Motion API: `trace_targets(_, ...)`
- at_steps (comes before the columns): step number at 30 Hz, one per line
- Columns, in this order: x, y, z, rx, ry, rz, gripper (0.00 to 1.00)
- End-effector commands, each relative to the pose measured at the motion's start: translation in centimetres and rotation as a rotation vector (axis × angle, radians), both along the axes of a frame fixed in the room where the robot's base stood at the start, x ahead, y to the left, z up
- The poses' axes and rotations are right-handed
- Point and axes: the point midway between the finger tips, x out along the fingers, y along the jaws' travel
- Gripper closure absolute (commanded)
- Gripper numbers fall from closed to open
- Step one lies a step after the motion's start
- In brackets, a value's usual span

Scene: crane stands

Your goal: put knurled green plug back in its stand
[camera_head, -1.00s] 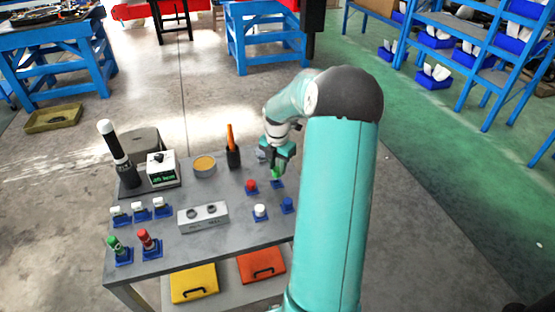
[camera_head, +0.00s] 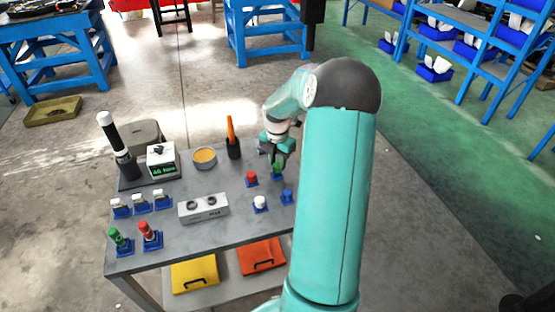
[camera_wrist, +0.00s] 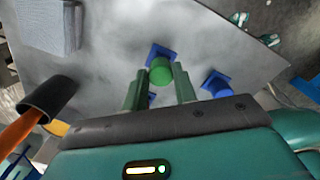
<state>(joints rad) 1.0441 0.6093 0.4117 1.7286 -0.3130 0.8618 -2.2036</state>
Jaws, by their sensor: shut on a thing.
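My gripper (camera_head: 278,165) is at the right side of the table, pointing down. It is shut on the green plug (camera_wrist: 161,71), which sits between the two fingers in the wrist view. The plug also shows as a small green patch in the head view (camera_head: 278,169). A blue stand (camera_wrist: 157,50) with a square base is right at the plug's far end. I cannot tell whether the plug is seated in it or just above it. Another green plug (camera_head: 115,236) leans in a blue stand at the table's front left.
A red plug (camera_head: 251,178), a white plug (camera_head: 260,201) and a blue plug (camera_head: 287,196) stand close by. A black cup with an orange handle (camera_head: 232,136) is behind left. A grey block with two holes (camera_head: 203,207) is mid-table.

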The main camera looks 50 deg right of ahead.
Motion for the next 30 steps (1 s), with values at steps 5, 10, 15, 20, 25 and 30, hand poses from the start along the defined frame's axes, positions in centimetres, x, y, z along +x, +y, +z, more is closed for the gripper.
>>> trace_targets(5, 0.0, 0.0, -0.7, 0.0, 0.0, 0.0, 1.0)
trace_targets(10, 0.0, 0.0, -1.3, 0.001, 0.0, 0.0, 1.0)
trace_targets(15, 0.0, 0.0, -1.3, 0.0, 0.0, 0.0, 0.47)
trace_targets(20, 0.0, 0.0, -1.3, 0.0, 0.0, 0.0, 0.47)
trace_targets(25, 0.0, 0.0, -1.3, 0.0, 0.0, 0.0, 0.47)
trace_targets(30, 0.0, 0.0, -0.9, -0.001, -0.001, 0.0, 0.47)
